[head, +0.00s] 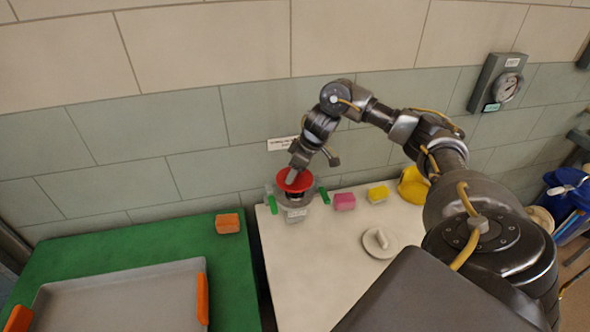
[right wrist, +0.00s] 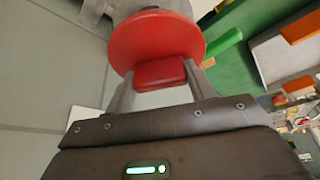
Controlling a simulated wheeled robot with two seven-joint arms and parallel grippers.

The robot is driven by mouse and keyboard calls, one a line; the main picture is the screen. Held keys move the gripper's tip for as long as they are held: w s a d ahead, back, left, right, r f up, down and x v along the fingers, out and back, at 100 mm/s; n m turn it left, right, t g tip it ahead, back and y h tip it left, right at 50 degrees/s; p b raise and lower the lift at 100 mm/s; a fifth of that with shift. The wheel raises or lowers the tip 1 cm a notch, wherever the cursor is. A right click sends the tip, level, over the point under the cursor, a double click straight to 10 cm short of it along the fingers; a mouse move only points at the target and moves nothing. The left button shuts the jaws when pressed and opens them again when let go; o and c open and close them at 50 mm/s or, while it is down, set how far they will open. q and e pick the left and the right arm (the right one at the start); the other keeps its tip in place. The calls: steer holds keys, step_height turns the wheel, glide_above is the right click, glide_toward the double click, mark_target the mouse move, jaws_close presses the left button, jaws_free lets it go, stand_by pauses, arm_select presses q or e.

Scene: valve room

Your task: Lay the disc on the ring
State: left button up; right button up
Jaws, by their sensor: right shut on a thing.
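A red disc (head: 294,181) with a red block-shaped grip (right wrist: 160,73) hangs in my right gripper (head: 298,168). In the right wrist view the two fingers of the gripper (right wrist: 161,86) are shut on that grip, one on each side, with the red disc (right wrist: 155,40) beyond. A grey round fitting (head: 292,210) with green handles stands at the back left of the pale table, right under the disc. It shows partly behind the disc in the right wrist view (right wrist: 177,6). The disc covers its top, so I cannot tell if they touch. My left gripper is not in view.
The pale table (head: 320,285) also carries a pink block (head: 344,201), a yellow block (head: 378,193) and a grey knobbed lid (head: 378,241). A green table (head: 150,248) at left holds a grey tray (head: 120,296) and an orange block (head: 228,223). The wall is close behind.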

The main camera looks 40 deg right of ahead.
mark_target(297, 178)
steer(key=shift+f+b, duration=0.35)
steer(key=shift+f, duration=0.7)
steer(key=shift+f, duration=0.2)
steer(key=shift+f, duration=0.35)
steer(key=shift+f+p, duration=0.5)
steer(key=shift+f, duration=0.2)
stand_by(1.9)
steer(key=o, duration=1.4)
steer(key=shift+c, duration=0.2)
steer(key=shift+o, duration=0.2)
steer(key=o, duration=0.4)
steer(key=shift+c, duration=0.2)
